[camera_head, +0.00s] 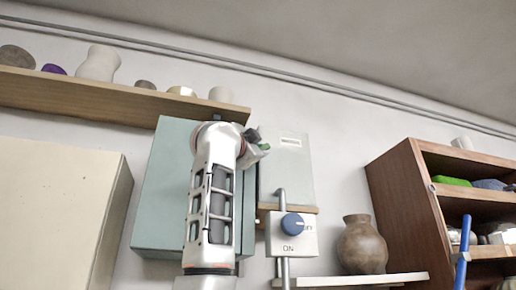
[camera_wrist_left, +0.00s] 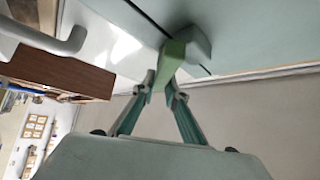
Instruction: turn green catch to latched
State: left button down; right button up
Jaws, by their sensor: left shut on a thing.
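The green catch (camera_head: 264,147) shows as a small green piece at the right edge of the teal cabinet (camera_head: 160,195), near its top. In the left wrist view the green catch (camera_wrist_left: 175,60) sticks out from a pale grey-green mount by a dark seam. My left gripper (camera_wrist_left: 165,86) is shut on the catch, its two fingertips on either side of the lever's end. In the head view my left gripper (camera_head: 254,140) is small and partly hidden by my own arm, which covers much of the cabinet front. My right gripper is in neither view.
A grey box (camera_head: 287,165) hangs right of the cabinet. Below it is a switch box with a blue knob (camera_head: 293,224) and a pipe (camera_head: 282,200). A brown vase (camera_head: 361,248) stands on a low shelf. A wooden shelf (camera_head: 110,97) with pots runs above; a brown bookcase (camera_head: 405,200) stands right.

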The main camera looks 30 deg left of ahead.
pick_arm(q)
jog(key=m+g+h+p, duration=0.1)
jog(key=m, duration=0.1)
jog(key=m+g+h+p, duration=0.1)
jog(key=m+g, duration=0.1)
jog(key=f+m+g+p, duration=0.1)
jog(key=m+p, duration=0.1)
jog(key=shift+w+d+m+g+h, duration=0.1)
jog(key=shift+w+m+g+h, duration=0.05)
jog(key=shift+m+g+h, duration=0.2)
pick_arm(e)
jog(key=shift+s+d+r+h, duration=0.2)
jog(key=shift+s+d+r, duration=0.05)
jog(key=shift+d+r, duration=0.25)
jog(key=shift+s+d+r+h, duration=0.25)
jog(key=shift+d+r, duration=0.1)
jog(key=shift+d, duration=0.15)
pick_arm(q)
jog(key=c, duration=2)
grip_release()
jog(key=shift+c, duration=0.2)
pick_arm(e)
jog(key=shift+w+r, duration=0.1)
pick_arm(q)
jog(key=s+d, duration=0.1)
jog(key=s, duration=1.1)
